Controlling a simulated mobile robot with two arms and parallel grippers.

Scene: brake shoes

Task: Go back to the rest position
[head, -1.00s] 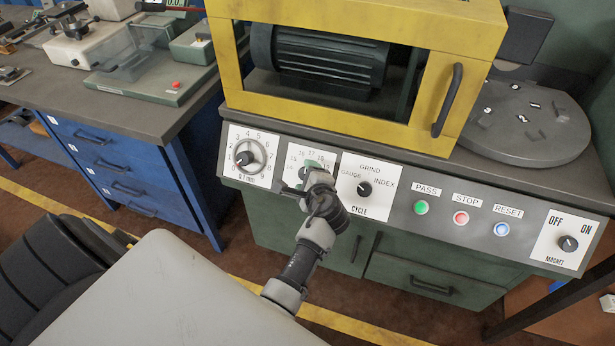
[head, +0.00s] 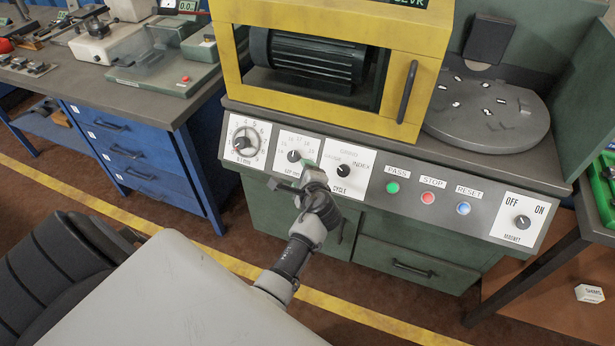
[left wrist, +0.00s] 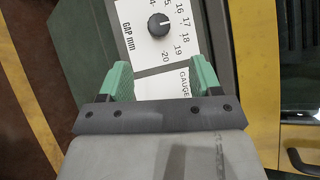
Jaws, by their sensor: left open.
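My left gripper (head: 300,180) is in front of the machine's control panel, just below and between the gap dial and the cycle knob. In the left wrist view its two green fingers (left wrist: 160,78) are apart with nothing between them. The black gap knob (head: 294,156) is clear of the fingers; it also shows in the left wrist view (left wrist: 158,24), beyond the fingertips. The cycle knob (head: 343,171) is just right of the gripper, its pointer angled toward INDEX. My right gripper is not in view.
The yellow-framed machine (head: 330,105) stands behind the panel. Green pass (head: 392,187), red stop (head: 428,198) and blue reset (head: 463,208) buttons and a magnet knob (head: 522,222) lie to the right. A blue drawer bench (head: 130,150) stands left.

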